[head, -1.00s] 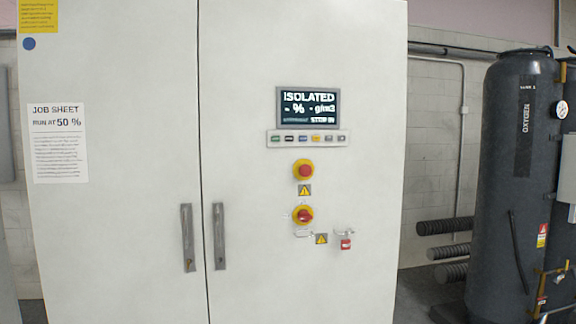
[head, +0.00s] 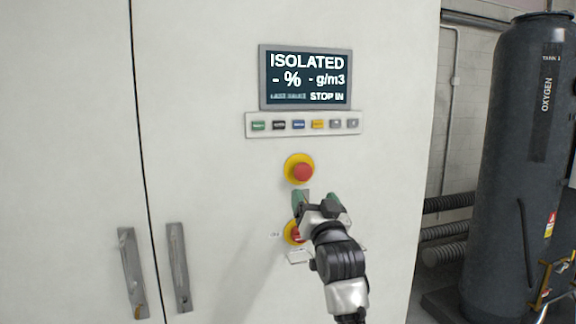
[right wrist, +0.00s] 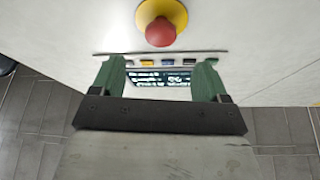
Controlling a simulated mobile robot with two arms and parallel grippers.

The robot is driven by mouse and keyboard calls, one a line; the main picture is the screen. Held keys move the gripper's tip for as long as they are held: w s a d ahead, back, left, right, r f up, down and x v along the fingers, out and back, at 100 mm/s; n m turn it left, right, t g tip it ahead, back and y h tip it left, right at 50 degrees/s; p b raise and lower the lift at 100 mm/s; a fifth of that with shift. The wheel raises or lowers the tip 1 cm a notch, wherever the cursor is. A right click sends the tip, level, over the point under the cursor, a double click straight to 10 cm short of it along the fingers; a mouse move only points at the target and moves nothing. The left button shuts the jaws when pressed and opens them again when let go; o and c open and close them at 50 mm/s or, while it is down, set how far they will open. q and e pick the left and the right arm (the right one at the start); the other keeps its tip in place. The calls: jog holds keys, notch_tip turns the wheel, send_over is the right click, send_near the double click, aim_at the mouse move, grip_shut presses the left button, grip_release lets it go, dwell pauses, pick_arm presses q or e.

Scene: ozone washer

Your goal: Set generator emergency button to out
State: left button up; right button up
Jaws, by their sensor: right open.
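The emergency button (head: 302,171) is a red mushroom head on a yellow ring, on the white cabinet door below the display. It also shows in the right wrist view (right wrist: 161,30), beyond the fingers. The display (head: 305,78) reads ISOLATED and STOP IN. My right gripper (head: 319,197) is open and empty, with green fingertips, just below the button and apart from it. A second red and yellow control (head: 292,233) lies lower, partly hidden by my right gripper. My left gripper is not in view.
A row of coloured buttons (head: 303,125) sits under the display. Two vertical door handles (head: 178,267) are at the lower left. A dark oxygen tank (head: 515,170) stands right of the cabinet.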

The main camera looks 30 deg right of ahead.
aim_at(305, 173)
jog(key=w+r+p, duration=0.1)
jog(key=w+d+r+p, duration=0.1)
jog(key=w+r, duration=0.1)
jog(key=shift+d, duration=0.1)
jog(key=x, duration=0.1)
jog(key=p+x, duration=0.1)
jog(key=x, duration=0.2)
jog(key=shift+w+d+f, duration=0.1)
jog(key=shift+w+f, duration=0.15)
jog(key=shift+w, duration=0.15)
jog(key=shift+w+d+r+p, duration=0.2)
jog(key=shift+w+p, duration=0.15)
jog(key=shift+w, duration=0.15)
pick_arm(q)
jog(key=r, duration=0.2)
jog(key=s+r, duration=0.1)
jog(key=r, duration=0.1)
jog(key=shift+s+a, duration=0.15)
pick_arm(e)
jog(key=shift+w, duration=0.1)
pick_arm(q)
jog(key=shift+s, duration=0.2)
